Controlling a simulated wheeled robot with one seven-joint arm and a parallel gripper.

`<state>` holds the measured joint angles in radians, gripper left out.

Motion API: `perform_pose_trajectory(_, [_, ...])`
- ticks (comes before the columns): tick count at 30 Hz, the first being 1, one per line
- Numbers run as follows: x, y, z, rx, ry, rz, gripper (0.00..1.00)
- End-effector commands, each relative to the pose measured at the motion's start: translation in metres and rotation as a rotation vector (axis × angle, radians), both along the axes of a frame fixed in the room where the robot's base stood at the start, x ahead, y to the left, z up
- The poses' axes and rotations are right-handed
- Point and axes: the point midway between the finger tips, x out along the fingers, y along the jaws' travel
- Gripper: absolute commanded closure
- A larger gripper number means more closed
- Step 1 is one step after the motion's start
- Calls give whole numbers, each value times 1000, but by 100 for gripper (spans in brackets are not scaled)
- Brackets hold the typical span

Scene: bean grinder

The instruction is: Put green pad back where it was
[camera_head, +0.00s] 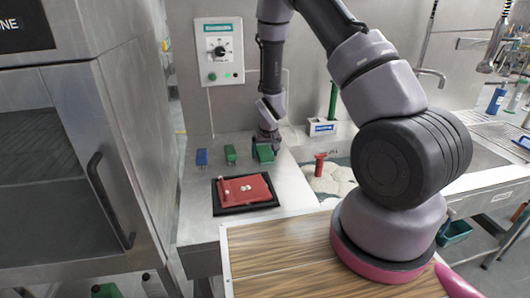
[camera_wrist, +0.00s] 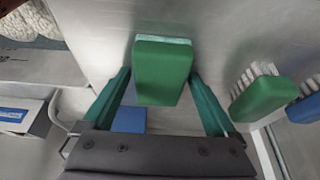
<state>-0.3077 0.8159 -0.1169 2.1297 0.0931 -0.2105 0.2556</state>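The green pad (camera_head: 264,154) is at the back of the metal counter, right of the green brush, under my gripper (camera_head: 268,143). In the wrist view the green pad (camera_wrist: 163,72) sits between my two teal fingertips (camera_wrist: 160,76), which are close against both sides of it. The fingers look closed on it. The pad has a pale strip along one end. I cannot tell whether its underside touches the counter.
A green brush (camera_head: 230,154) and a blue brush (camera_head: 201,157) stand in a row to the left. A black tray (camera_head: 217,208) with a red pad (camera_head: 245,189) lies in front. A white box (camera_head: 322,127) and a red tool (camera_head: 320,163) are to the right.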

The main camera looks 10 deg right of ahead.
Motion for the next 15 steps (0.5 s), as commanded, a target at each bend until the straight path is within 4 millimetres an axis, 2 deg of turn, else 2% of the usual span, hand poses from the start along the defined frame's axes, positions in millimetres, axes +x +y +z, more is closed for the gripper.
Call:
perform_pose_trajectory(8, [0, 0, 2, 0, 0, 0, 0])
perform_pose_trajectory(11, [-2, 0, 11, 1, -3, 0, 0])
perform_pose_trajectory(15, [-11, 1, 33, 1, -3, 2, 0])
